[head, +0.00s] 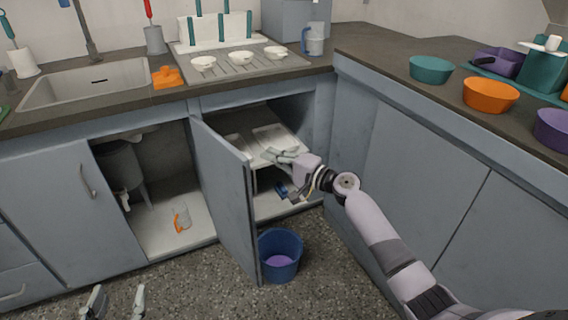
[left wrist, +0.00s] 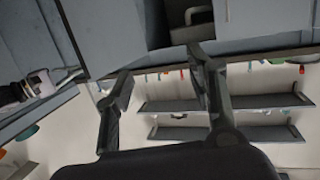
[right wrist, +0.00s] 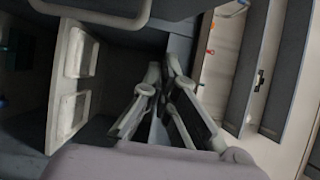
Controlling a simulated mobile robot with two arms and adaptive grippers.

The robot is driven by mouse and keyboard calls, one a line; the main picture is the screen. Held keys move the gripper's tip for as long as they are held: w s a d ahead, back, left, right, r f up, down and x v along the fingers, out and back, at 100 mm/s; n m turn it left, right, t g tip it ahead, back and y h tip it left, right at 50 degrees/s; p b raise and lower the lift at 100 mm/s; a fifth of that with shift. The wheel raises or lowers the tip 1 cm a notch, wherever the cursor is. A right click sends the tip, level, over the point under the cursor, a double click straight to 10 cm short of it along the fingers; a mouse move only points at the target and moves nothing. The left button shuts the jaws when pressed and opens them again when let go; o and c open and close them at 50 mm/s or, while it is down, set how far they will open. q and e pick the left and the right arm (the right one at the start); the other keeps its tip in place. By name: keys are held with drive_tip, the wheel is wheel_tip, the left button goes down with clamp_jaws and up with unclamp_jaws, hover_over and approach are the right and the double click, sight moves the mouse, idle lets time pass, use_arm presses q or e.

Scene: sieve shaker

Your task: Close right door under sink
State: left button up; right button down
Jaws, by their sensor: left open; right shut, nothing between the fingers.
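The grey-blue right door under the sink (head: 228,200) stands swung open, sticking out from the cabinet front between two open compartments. My right gripper (head: 281,172) is at the mouth of the right compartment, to the right of the door and apart from it as far as I can tell. In the right wrist view its fingers (right wrist: 163,68) are together with nothing between them. My left gripper (head: 116,302) is low at the bottom edge of the head view, left of the door, in front of the cabinet. In the left wrist view its fingers (left wrist: 160,62) are spread and empty.
A blue bucket (head: 281,267) stands on the floor close to the door's lower free edge. The closed left door (head: 60,210) has a curved handle. An orange-and-clear item (head: 181,220) lies in the left compartment.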

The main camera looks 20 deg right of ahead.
use_arm(q)
drive_tip(key=shift+s+a+f+g+y+p, duration=0.2)
drive_tip(key=shift+f+g, duration=0.1)
drive_tip(key=shift+f, duration=0.2)
drive_tip(key=shift+s+a+f+g+y+p, duration=0.1)
drive_tip(key=shift+s+f+g+p, duration=0.15)
drive_tip(key=shift+f, duration=0.25)
use_arm(e)
drive_tip(key=shift+w+a, duration=0.2)
drive_tip(key=shift+a, duration=0.7)
drive_tip(key=shift+w+a, duration=0.25)
drive_tip(key=shift+a, duration=0.65)
drive_tip(key=shift+w+a, duration=0.2)
drive_tip(key=shift+a, duration=0.7)
